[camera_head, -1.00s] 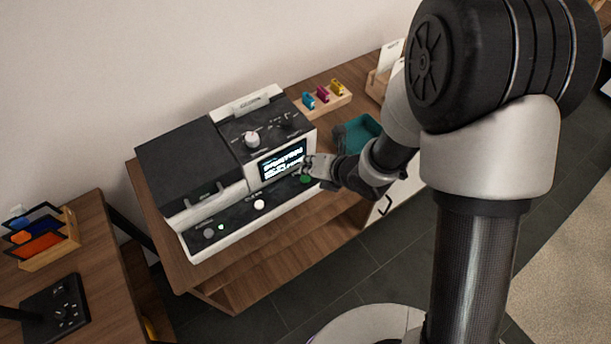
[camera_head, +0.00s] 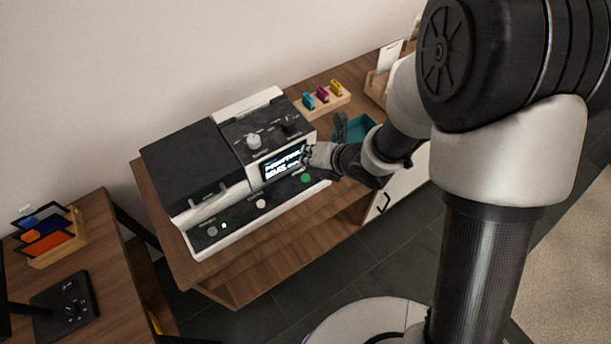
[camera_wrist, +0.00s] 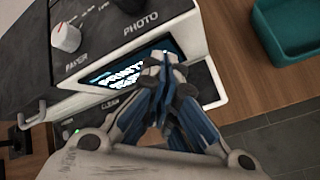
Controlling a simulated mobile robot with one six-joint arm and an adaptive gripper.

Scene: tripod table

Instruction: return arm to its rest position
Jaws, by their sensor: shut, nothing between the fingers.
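My gripper (camera_head: 308,156) is shut and empty in front of the right end of the photo printer's lit screen (camera_head: 284,162). In the wrist view my shut fingertips (camera_wrist: 162,62) cover part of the screen (camera_wrist: 122,72). I cannot tell whether they touch it. The black and white printer (camera_head: 195,165) stands on a wooden table. A green button (camera_head: 305,178) shows on its lower panel, just below my gripper, with a white button (camera_head: 261,204) further left. My arm reaches in from the right.
A teal bin (camera_head: 362,128) stands close behind my gripper; it also shows in the wrist view (camera_wrist: 290,45). A second table (camera_head: 112,268) stands at left. Open floor (camera_head: 385,255) lies in front.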

